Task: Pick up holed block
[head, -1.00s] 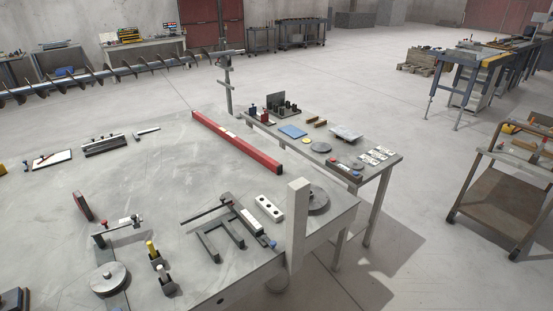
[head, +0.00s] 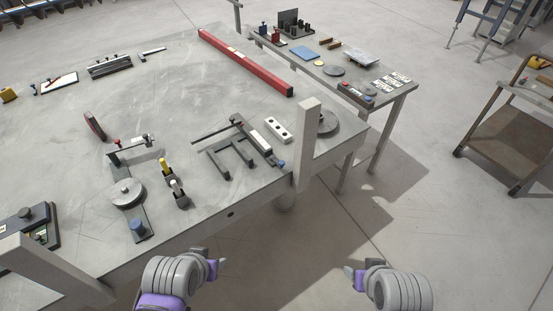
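The holed block (head: 278,130), a small white bar with several dark holes on top, lies flat on the large grey table near its right edge. It sits just right of a dark clamp-like tool (head: 258,142) and left of a grey round disc. My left gripper (head: 221,262) is low in the picture, off the table's front edge, well short of the block. My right gripper (head: 350,272) is also low, over the floor to the right. Both are small and seen at an angle, so their finger openings cannot be made out. Neither is near the block.
A pale upright post (head: 308,145) stands at the table's right edge, close to the block. A long red beam (head: 245,62) lies behind. The grey disc (head: 325,122) is partly hidden by the post. A smaller side table (head: 398,98) stands beyond. The floor in front is clear.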

